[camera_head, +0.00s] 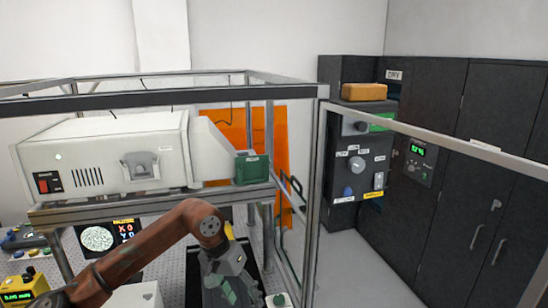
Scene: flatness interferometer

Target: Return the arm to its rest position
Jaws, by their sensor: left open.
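My left arm (155,245), reddish-brown and worn, comes in from the lower left and bends down at its wrist joint. My left gripper (228,290) is grey with greenish fingers. It is open and points down over a dark area of the bench, in front of the frame's lower opening. I see nothing held in it, though its fingertips are near the bottom edge of the picture. The large off-white instrument box (100,155) sits on the raised shelf above the arm. My right gripper is not in view.
A metal frame (315,180) with a long rail encloses the bench. A green block (252,168) sits at the instrument's right end. A monitor (108,236) and a yellow meter (22,286) stand at left. Dark cabinets (480,190) line the right; the floor (360,265) before them is clear.

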